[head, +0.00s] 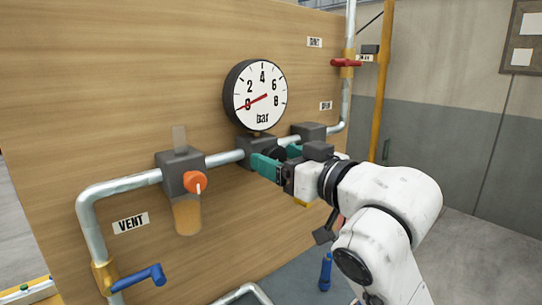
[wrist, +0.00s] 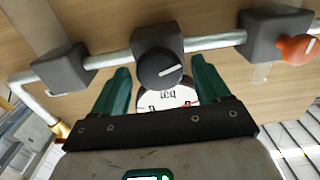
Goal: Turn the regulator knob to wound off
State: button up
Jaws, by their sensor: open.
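The black regulator knob (wrist: 160,72) sits on a dark grey block (wrist: 158,34) in the pipe line. Its white line points right and slightly up in the wrist view. In the head view the knob (head: 277,154) is partly hidden by my gripper. My gripper (head: 271,160) is open, with one teal finger on each side of the knob; the wrist view shows it too (wrist: 163,72), with gaps beside the knob. I cannot tell how deep the fingers reach. The round bar gauge (head: 256,82) above the knob has its red needle at about 0.
An orange knob (head: 195,182) on another block is left of the regulator, above an amber bowl (head: 187,215). A blue lever (head: 140,277) by the VENT label and a red handle (head: 346,63) are farther off. The wooden panel (head: 130,80) stands close behind.

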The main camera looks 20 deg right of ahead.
jog(key=shift+w, duration=0.1)
jog(key=c, duration=1)
jog(key=shift+n, duration=0.3)
jog(key=n+b, duration=0.1)
jog(key=n, duration=0.2)
jog(key=n+b, duration=0.2)
jog(key=n, duration=0.1)
jog(key=shift+a+f, duration=0.15)
jog(key=shift+f, duration=0.05)
jog(key=shift+a+n+b, duration=0.15)
jog(key=shift+n+b, duration=1.75)
jog(key=shift+n, duration=1.9)
